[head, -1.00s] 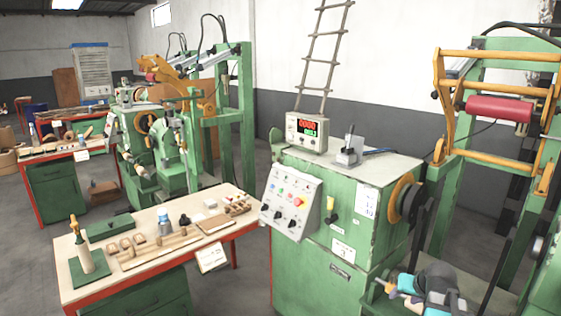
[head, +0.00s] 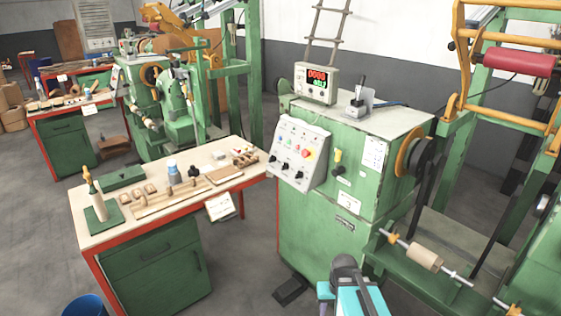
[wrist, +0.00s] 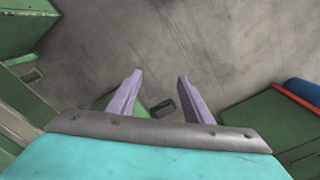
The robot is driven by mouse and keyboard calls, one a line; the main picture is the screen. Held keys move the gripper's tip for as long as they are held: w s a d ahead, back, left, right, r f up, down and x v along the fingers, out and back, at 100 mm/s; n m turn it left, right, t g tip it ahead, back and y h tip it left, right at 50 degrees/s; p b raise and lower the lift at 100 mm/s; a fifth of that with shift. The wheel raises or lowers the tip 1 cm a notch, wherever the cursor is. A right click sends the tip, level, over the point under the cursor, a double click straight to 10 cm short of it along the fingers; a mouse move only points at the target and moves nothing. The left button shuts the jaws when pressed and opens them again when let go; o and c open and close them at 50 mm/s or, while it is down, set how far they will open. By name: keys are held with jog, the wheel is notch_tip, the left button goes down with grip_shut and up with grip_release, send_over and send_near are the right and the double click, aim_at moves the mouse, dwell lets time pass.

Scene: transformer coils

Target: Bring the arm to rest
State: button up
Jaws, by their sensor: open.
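In the wrist view my gripper (wrist: 157,92) is open, with two purple fingers apart and nothing between them. Beyond the fingers is grey concrete floor. In the head view part of my arm, grey and turquoise, shows at the bottom edge, in front of the green winding machine (head: 345,195). The fingers do not show in the head view.
A workbench (head: 105,235) with wooden tools stands left of the machine. A blue bin (head: 84,305) is at the lower left. A spindle with a tan spool (head: 424,257) is right of my arm. Bare floor (head: 240,275) lies between bench and machine.

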jog(key=s+f+g+b, duration=0.6)
jog(key=s+f+b, duration=0.4)
jog(key=s+f, duration=1.6)
notch_tip(320, 180, down, 3)
jog(key=shift+s+a+r, duration=0.1)
jog(key=shift+s+a, duration=0.15)
jog(key=shift+a, duration=0.1)
jog(key=c, duration=0.4)
jog(key=shift+d, duration=0.1)
